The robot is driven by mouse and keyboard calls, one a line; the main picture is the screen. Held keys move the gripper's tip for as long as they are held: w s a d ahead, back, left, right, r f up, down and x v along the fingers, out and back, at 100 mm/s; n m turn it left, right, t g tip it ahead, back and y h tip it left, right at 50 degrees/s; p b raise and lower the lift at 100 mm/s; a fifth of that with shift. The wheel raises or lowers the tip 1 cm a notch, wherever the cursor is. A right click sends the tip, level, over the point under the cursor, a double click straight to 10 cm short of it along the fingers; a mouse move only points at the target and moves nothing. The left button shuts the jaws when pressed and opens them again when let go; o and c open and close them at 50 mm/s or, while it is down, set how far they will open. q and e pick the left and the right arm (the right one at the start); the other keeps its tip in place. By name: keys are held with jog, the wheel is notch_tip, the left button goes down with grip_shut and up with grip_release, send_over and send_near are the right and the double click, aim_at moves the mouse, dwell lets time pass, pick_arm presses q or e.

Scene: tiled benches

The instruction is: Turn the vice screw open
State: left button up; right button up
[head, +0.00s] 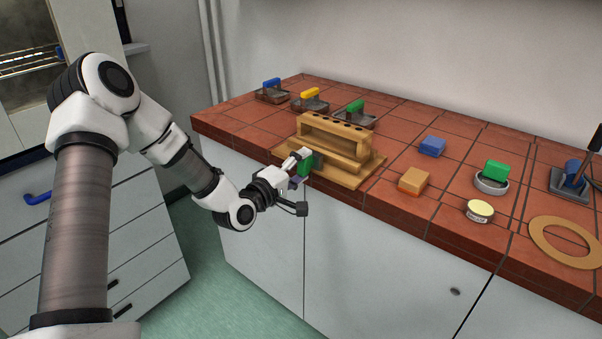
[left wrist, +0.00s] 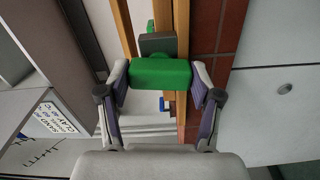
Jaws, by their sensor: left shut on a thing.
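A wooden stand (head: 340,132) with a row of holes along its top bar sits on a wooden base at the front edge of the tiled bench. A green block-shaped handle (head: 304,166) with a dark grey piece behind it is at the stand's near left; it looks like the vice screw's handle. My left gripper (head: 300,158) is shut on this handle. In the left wrist view the green handle (left wrist: 161,73) lies across between both fingertips, with the grey piece (left wrist: 157,44) beyond it and wooden bars behind. The screw's thread is hidden. My right gripper is not in view.
The tiled bench (head: 400,133) holds trays with blue, yellow and green handles at the back left. White cabinet fronts drop below the bench edge.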

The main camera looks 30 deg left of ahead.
pick_arm(q)
jog(key=shift+a+n+b, duration=0.1)
jog(key=shift+n+b, duration=0.25)
jog(key=shift+n, duration=0.55)
jog(key=shift+r, duration=0.1)
jog(key=o, duration=1.1)
jog(key=shift+o, duration=0.2)
jog(key=s, duration=0.7)
jog(key=shift+s+a, duration=0.2)
jog(key=shift+a, duration=0.05)
